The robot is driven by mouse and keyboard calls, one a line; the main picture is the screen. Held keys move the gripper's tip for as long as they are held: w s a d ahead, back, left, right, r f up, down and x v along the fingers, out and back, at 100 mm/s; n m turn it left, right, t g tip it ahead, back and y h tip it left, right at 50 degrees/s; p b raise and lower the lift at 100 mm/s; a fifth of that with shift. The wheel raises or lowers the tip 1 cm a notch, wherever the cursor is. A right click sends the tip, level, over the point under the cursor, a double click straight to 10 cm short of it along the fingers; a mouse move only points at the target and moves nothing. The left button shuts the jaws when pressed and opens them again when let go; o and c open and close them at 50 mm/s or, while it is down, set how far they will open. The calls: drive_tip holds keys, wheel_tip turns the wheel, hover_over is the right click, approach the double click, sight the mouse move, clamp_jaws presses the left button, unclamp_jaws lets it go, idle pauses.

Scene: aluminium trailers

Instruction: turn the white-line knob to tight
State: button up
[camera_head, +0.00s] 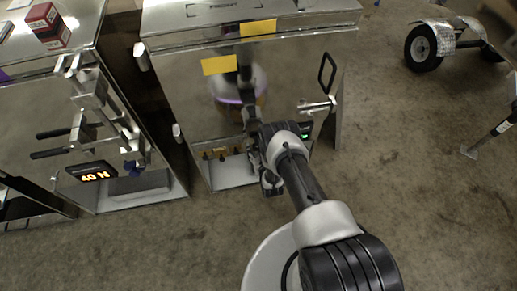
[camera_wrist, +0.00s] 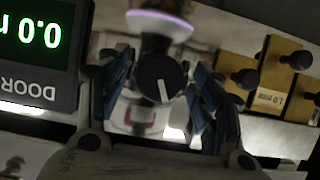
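The white-line knob (camera_wrist: 158,75) is round and black, and its white line points down and slightly right in the wrist view. My gripper (camera_wrist: 163,90) is open, with one blue-padded finger on each side of the knob. A gap shows between the knob and each finger. In the head view my gripper (camera_head: 262,165) is at the lower front of the middle metal cabinet (camera_head: 185,90). The knob is hidden there behind my arm.
A display (camera_wrist: 38,45) reading 0.0 in green, labelled DOOR, is close to the left finger. Brass blocks with black knobs (camera_wrist: 270,75) are at right; one is marked 1.0 mm. A second cabinet (camera_head: 30,110) with clamps stands left.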

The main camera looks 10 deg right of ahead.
drive_tip(key=c, duration=1)
drive_tip(key=shift+m+y, duration=1.2)
drive_tip(key=shift+m, duration=0.6)
drive_tip(key=o, duration=1)
drive_tip(key=shift+o, duration=0.2)
drive_tip(key=v, duration=1.2)
drive_tip(key=shift+s+d+f, duration=0.15)
drive_tip(key=shift+f, duration=0.05)
